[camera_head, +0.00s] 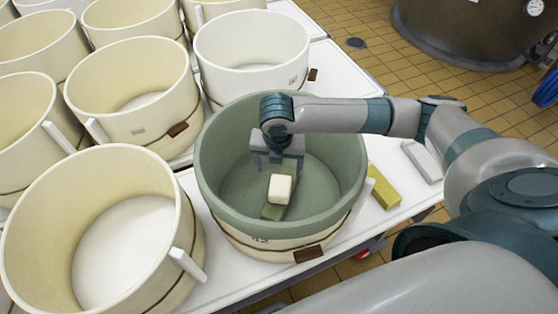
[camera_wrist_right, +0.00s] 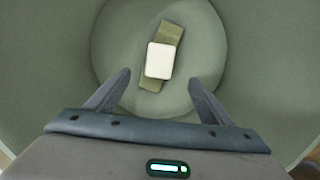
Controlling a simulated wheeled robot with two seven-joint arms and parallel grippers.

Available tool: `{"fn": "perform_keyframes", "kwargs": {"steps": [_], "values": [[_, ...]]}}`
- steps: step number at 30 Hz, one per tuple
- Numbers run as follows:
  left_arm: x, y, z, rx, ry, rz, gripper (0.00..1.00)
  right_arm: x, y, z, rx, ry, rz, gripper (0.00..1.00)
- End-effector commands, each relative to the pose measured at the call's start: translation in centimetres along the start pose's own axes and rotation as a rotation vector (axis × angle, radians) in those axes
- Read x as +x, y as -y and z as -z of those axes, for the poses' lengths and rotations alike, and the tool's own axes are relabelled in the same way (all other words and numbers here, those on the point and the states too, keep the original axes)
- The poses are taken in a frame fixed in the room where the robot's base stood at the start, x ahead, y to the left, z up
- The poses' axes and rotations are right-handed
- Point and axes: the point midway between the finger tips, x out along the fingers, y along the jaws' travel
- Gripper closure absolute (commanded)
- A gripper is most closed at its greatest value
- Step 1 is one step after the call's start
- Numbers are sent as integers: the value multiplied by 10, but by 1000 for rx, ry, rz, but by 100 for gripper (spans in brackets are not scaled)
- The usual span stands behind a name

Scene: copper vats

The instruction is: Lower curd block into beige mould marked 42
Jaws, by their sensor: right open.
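The mould (camera_head: 283,225) has a beige outside, a dark band and a green inside, with a small mark on its front that looks like 42. A cream-white curd block (camera_head: 281,188) is inside it, resting on an olive-green bar (camera_head: 272,211) near the floor. In the right wrist view the block (camera_wrist_right: 159,60) lies across the bar (camera_wrist_right: 172,32). My right gripper (camera_head: 278,162) reaches down into the mould, open and empty, with its fingers above the block. In the wrist view the fingertips (camera_wrist_right: 160,78) are apart on either side of the block. My left gripper is not in view.
Several other cream moulds (camera_head: 100,235) stand to the left and behind on the white table (camera_head: 225,285). A yellow-green bar (camera_head: 384,187) and a grey-white bar (camera_head: 422,161) lie to the right. A large vat (camera_head: 455,35) stands on the tiled floor at the back.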

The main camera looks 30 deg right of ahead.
Motion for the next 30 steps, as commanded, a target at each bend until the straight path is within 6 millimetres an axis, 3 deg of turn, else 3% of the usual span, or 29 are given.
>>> {"fn": "perform_keyframes", "kwargs": {"steps": [7,30], "values": [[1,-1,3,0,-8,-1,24,-24,0,0,0,0,-2,25],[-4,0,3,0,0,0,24,-32,0,-1,1,0,0,25]]}}
